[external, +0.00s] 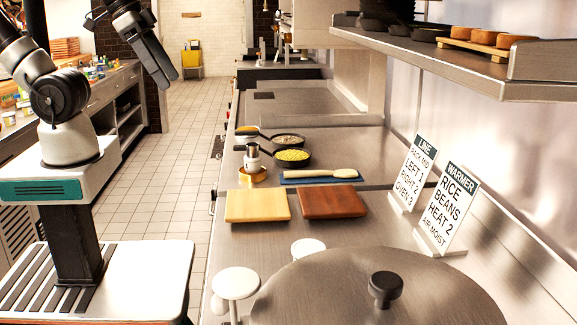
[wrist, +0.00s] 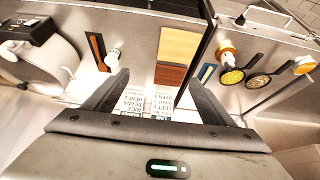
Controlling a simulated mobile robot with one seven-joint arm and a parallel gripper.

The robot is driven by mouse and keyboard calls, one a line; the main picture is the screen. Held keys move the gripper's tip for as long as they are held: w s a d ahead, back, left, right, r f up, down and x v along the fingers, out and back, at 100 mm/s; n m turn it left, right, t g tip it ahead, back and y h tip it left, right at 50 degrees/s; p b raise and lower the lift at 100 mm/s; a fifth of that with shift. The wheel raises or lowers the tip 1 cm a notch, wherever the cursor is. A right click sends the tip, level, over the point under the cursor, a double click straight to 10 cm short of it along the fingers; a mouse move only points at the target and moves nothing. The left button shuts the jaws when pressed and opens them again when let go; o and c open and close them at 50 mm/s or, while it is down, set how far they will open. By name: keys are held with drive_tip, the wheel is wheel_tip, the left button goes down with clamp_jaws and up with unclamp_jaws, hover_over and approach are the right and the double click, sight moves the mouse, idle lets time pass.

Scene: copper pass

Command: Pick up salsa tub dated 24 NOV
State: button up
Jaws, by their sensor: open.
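Several small tubs and jars (external: 95,73) stand on the counter at the left, behind my arm, and a few more tubs (external: 25,104) stand nearer at the left edge. They are too small for any label or date to be read, so I cannot tell which is the salsa tub dated 24 NOV. My gripper (wrist: 158,88) is open, with its two fingers apart and nothing between them. In the wrist view it faces the steel counter on the right side of the aisle, and no salsa tub can be made out there.
The right counter holds a light board (external: 257,205), a reddish board (external: 331,203), pans of food (external: 292,156), two signs (external: 447,208) and a large lidded pot (external: 375,290). A shelf (external: 480,65) overhangs it. The tiled aisle (external: 170,150) between the counters is clear.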

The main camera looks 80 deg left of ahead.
drive_tip(key=shift+c, duration=0.2)
drive_tip(key=w+f+t+b, duration=0.1)
drive_tip(key=w+f+b, duration=0.3)
drive_tip(key=w+b, duration=0.5)
drive_tip(key=n+g+h+p, duration=0.3)
drive_tip(key=n+g+p, duration=0.15)
drive_tip(key=n, duration=2.15)
hover_over(308, 246)
drive_tip(key=s+a, duration=0.5)
wheel_tip(308, 246, down, 14)
drive_tip(key=shift+t, duration=0.45)
drive_tip(key=x, duration=1.1)
drive_tip(key=shift+w+d+f+b, duration=0.2)
drive_tip(key=shift+w+d+b, duration=0.15)
drive_tip(key=shift+d, duration=0.15)
drive_tip(key=shift+x, duration=2.6)
drive_tip(key=shift+w+d, duration=0.15)
drive_tip(key=shift+r, duration=0.1)
drive_tip(key=c, duration=1.1)
